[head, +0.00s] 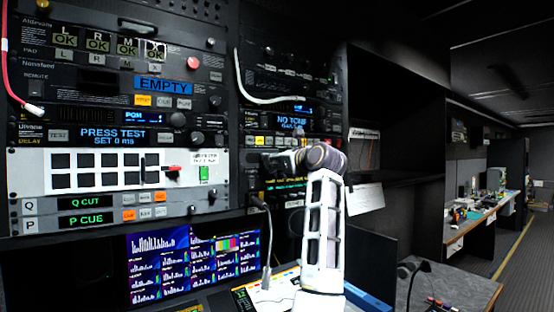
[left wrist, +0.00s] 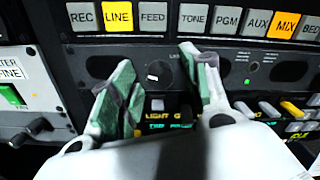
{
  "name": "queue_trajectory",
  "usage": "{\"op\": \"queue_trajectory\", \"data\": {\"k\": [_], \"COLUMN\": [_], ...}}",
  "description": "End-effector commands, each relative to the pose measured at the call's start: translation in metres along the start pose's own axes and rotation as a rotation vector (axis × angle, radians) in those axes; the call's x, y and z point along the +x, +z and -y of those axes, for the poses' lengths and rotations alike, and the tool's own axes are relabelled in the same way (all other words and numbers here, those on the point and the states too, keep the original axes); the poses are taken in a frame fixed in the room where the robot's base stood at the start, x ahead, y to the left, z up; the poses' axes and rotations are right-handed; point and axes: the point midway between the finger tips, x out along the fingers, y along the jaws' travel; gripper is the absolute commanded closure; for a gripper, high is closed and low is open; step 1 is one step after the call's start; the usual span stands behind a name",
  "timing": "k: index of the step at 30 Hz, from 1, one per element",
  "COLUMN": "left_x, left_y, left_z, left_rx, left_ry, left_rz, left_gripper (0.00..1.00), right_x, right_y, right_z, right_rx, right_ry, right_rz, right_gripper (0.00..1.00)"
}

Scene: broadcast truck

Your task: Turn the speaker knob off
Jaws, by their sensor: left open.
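A small round black knob with a pale mark (left wrist: 158,73) sits on the dark speaker panel in the left wrist view, with partly hidden lettering to its right. My left gripper (left wrist: 156,57) is open, with one green-and-grey finger on each side of the knob as seen from the wrist. I cannot tell whether either finger touches it. In the head view my left gripper (head: 283,160) is up against the middle rack, and the gripper and wrist hide the knob there. My right gripper is in neither view.
A button row with a lit LINE button (left wrist: 118,17) runs above the knob. Lit keys (left wrist: 290,109) lie to the right, and a switch panel (left wrist: 14,98) to the left. In the head view a grey cable (head: 268,235) hangs beside my arm. Monitors (head: 195,262) stand below.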

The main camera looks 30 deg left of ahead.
Motion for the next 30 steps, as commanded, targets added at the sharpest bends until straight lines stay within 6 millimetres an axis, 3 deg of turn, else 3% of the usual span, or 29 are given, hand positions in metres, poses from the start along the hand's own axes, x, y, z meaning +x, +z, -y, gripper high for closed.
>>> {"op": "queue_trajectory", "data": {"k": [11, 30], "left_x": [-0.017, -0.095], "left_y": [-0.001, -0.001], "left_z": [0.001, 0.001], "left_rx": [0.0, -0.001], "left_ry": [-0.002, -0.002], "left_rz": [-0.002, -0.001], "left_gripper": [0.53, 0.53], "right_x": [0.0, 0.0], "right_y": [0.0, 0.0], "right_z": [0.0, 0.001], "right_rx": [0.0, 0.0], "right_ry": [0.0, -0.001], "right_rz": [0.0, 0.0], "right_gripper": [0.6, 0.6]}}
